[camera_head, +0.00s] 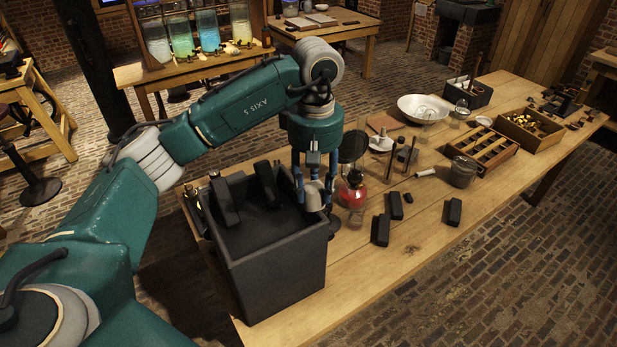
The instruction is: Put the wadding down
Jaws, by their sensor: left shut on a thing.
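My left arm comes in from the left, and its gripper (314,187) points down at the right rim of the black box (280,276). The gripper is shut on a small pale grey piece, which looks like the wadding (315,198). The piece sits between the fingers, partly hidden by them. I cannot tell whether it touches anything below. My right gripper is not in view.
Black blocks stand inside the box; several more (381,230) lie on the wooden table (425,245). A white bowl (412,103), a glass jar (462,172) and compartment trays (484,152) lie farther right. The front table edge is mostly clear.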

